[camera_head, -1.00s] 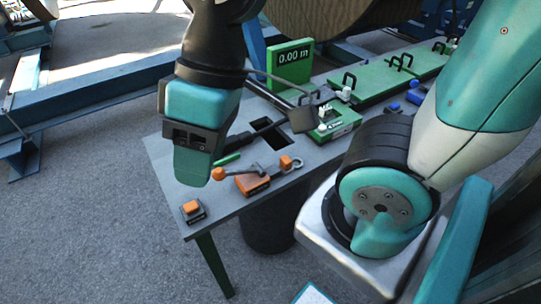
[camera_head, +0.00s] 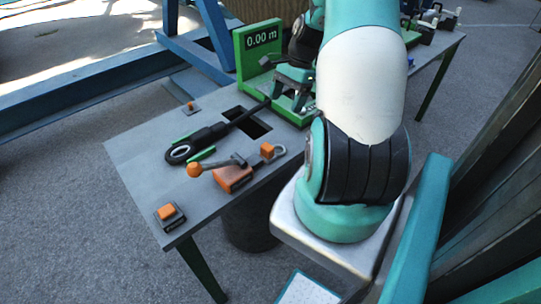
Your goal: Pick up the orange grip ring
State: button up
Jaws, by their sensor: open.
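I cannot make out a clearly orange ring. A black tool (camera_head: 212,136) with a ring-shaped end (camera_head: 180,152) lies on the grey table between green strips. In front of it is an orange clamp block (camera_head: 233,178) with a grey lever ending in an orange ball (camera_head: 194,170). A small orange block (camera_head: 267,151) sits beside a grey metal loop (camera_head: 280,152). My gripper (camera_head: 287,98) is open, above the green fixture at the table's back right, apart from these orange parts. My arm hides part of the fixture.
The grey table (camera_head: 135,155) has a rectangular slot (camera_head: 255,126). A green display (camera_head: 262,42) reading 0.00 m stands behind it. An orange button (camera_head: 166,212) sits at the front left corner. A dark bin (camera_head: 248,222) is under the table.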

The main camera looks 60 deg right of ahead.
aim_at(269, 151)
jog(key=p+x, duration=0.1)
jog(key=x, duration=1)
jog(key=shift+a+f, duration=0.1)
jog(key=shift+f, duration=0.3)
jog(key=shift+p+x, duration=0.95)
jog(key=shift+x, duration=1.8)
jog(key=shift+w+r, duration=0.1)
jog(key=shift+w, duration=0.05)
jog(key=c, duration=1.1)
